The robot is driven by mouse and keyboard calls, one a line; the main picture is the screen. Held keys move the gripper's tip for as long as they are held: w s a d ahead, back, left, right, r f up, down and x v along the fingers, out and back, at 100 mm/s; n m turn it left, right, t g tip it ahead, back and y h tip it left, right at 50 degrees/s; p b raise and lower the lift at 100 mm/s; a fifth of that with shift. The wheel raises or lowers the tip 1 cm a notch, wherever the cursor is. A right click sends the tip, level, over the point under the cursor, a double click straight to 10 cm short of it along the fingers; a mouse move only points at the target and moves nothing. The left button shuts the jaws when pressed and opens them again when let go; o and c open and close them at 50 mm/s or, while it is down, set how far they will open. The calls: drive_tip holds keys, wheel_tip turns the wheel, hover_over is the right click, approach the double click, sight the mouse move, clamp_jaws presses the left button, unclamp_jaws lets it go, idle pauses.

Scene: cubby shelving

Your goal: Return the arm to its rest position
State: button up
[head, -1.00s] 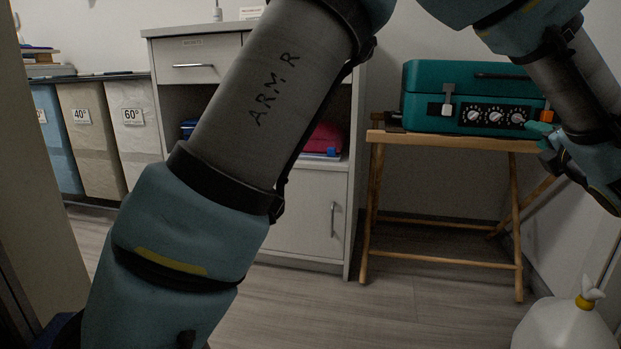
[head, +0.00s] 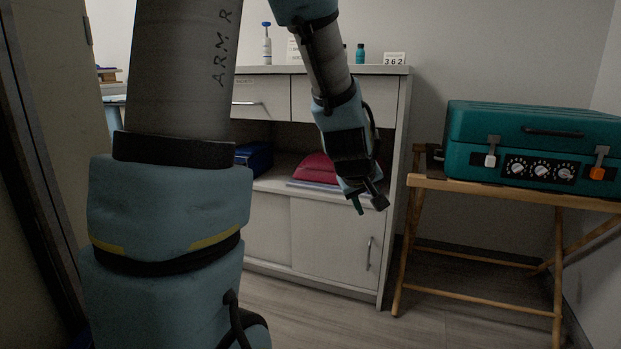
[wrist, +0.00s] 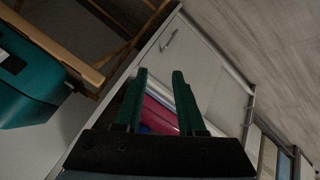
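My gripper (head: 367,203) hangs in front of the grey cabinet in the head view, pointing down, near the open shelf and the right door. In the wrist view its two green fingers (wrist: 158,100) stand apart with nothing between them that they touch. My arm rises large at the left of the head view and bends over to the gripper.
The grey cabinet (head: 392,120) holds a red item (head: 313,167) and a blue box (head: 254,157) on its open shelf. A teal case (head: 480,125) sits on a wooden folding stand (head: 480,191) at the right. Open floor (head: 350,325) lies in front.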

drive_tip(key=s+a+r+m+g+y+p, duration=0.1)
drive_tip(key=s+a+m+g+y+p, duration=0.15)
drive_tip(key=s+a, duration=0.55)
drive_tip(key=s+a+r+m+g+y+p, duration=0.1)
drive_tip(key=s+a+g+p, duration=0.25)
drive_tip(key=a, duration=0.85)
wheel_tip(320, 180, up, 35)
drive_tip(key=p, duration=3.5)
drive_tip(key=shift+s+d+r+t, duration=0.15)
drive_tip(key=shift+d+r+t, duration=0.1)
drive_tip(key=shift+t, duration=0.15)
drive_tip(key=shift+f, duration=0.1)
